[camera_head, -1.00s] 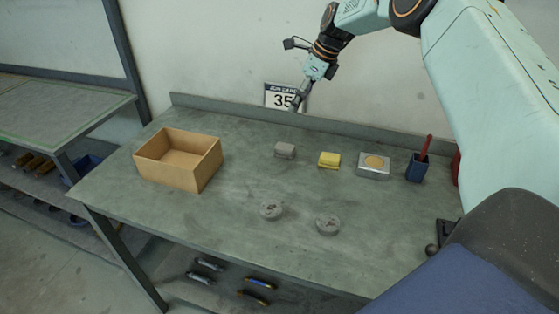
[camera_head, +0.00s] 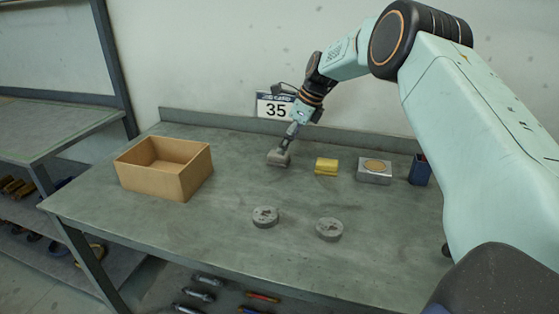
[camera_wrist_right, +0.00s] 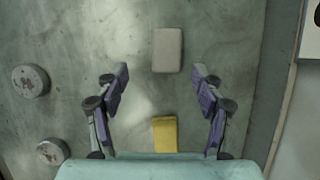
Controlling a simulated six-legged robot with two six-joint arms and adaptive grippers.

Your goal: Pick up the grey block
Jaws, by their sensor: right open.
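The grey block (camera_head: 278,158) sits on the workbench in the head view, left of the yellow block. My right gripper (camera_head: 287,146) is just above it there and partly covers it. In the right wrist view the grey block (camera_wrist_right: 167,50) lies ahead of the open fingers, centred roughly between their lines. My right gripper (camera_wrist_right: 160,75) is open and empty, with nothing between its pads. My left gripper is not in view.
A yellow block (camera_head: 326,166), a metal box with a round tan top (camera_head: 374,171) and a blue cup (camera_head: 419,170) stand to the right. An open wooden box (camera_head: 165,167) is at left. Two round grey discs (camera_head: 265,217) (camera_head: 329,229) lie in front.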

